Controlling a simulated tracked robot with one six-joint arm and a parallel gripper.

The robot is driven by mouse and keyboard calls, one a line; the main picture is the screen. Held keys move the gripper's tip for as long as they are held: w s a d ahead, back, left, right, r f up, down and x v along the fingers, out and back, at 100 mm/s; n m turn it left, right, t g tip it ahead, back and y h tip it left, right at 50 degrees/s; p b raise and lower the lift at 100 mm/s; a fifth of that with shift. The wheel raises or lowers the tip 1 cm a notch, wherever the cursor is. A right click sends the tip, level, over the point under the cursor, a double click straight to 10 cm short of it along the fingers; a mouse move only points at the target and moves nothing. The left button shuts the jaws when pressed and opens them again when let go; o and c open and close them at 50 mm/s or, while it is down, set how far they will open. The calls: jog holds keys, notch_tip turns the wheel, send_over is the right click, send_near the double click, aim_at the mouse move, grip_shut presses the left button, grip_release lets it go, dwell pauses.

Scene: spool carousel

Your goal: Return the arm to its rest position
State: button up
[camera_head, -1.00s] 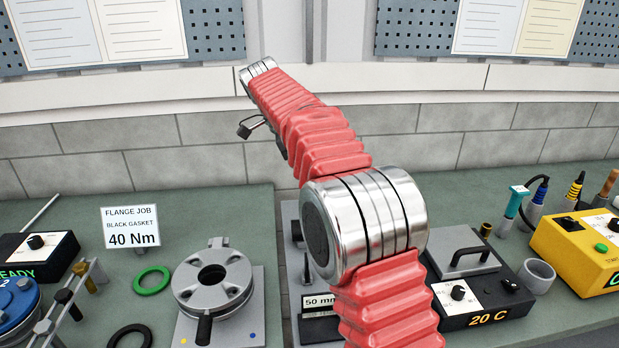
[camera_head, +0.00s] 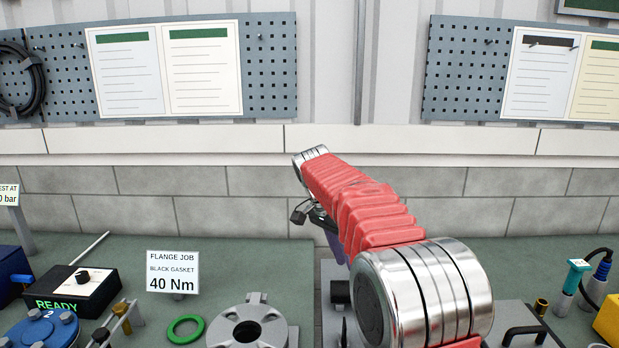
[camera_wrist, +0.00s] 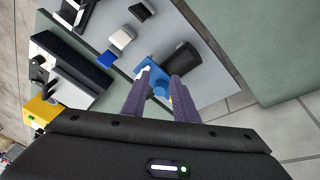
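My red, ribbed arm with silver joint rings reaches up and away in the head view, bent at its far end. My gripper (camera_head: 328,238) hangs behind the arm there, mostly hidden. In the wrist view, the two purple-grey fingers of my gripper (camera_wrist: 160,76) stand apart. A blue piece (camera_wrist: 153,76) beside a dark cylinder (camera_wrist: 182,62) shows beyond and between the fingers, over a light grey plate. It looks unheld, though the fingers hide part of it.
A grey flange (camera_head: 247,326), a green ring (camera_head: 186,329) and a black READY box (camera_head: 75,293) stand on the green bench, left of my arm. A "40 Nm" sign (camera_head: 172,272) stands behind the flange. A yellow box (camera_head: 608,320) is at the right. Pegboards hang on the wall.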

jog(key=s+d+n+t+y, duration=0.1)
jog(key=s+d+n, duration=0.1)
jog(key=s, duration=1)
jog(key=s+d+f+n+t+y, duration=0.1)
jog(key=s+n, duration=0.4)
jog(key=s, duration=0.7)
jog(key=s+d+n+t+y, duration=0.1)
jog(key=s+d+n+t, duration=0.2)
jog(key=s, duration=0.9)
jog(key=shift+d+f+n+y, duration=0.25)
jog(key=shift+d+n+y, duration=0.05)
jog(key=shift+d+n, duration=0.2)
dwell(1.1)
